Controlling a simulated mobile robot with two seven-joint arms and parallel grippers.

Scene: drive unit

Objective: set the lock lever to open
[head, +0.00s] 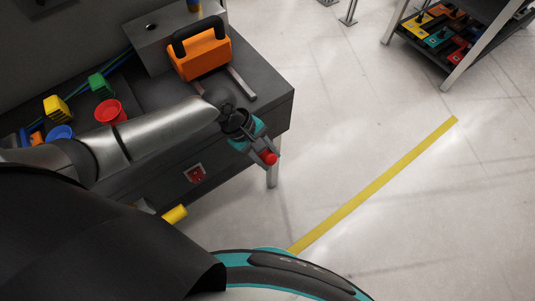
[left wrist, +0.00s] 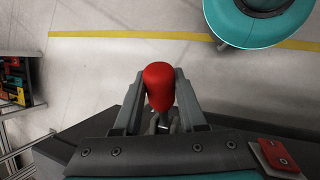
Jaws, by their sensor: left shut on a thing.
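A red knob (head: 268,158), which looks like the grip of the lock lever, shows at the front of the dark bench. My left gripper (head: 262,152) is at the bench's front right and is shut on this knob. In the left wrist view the red knob (left wrist: 159,84) sits between the two grey fingers of the left gripper (left wrist: 159,98). A grey stem runs from the knob towards the bench. The lever's pivot and any open or locked marks are hidden or too small to read. My right gripper is not in view.
An orange drive unit (head: 203,54) with a black handle stands on the bench beside a grey box (head: 150,27). Red, green, yellow and blue bins line the bench. A red panel (head: 195,173) is on its front.

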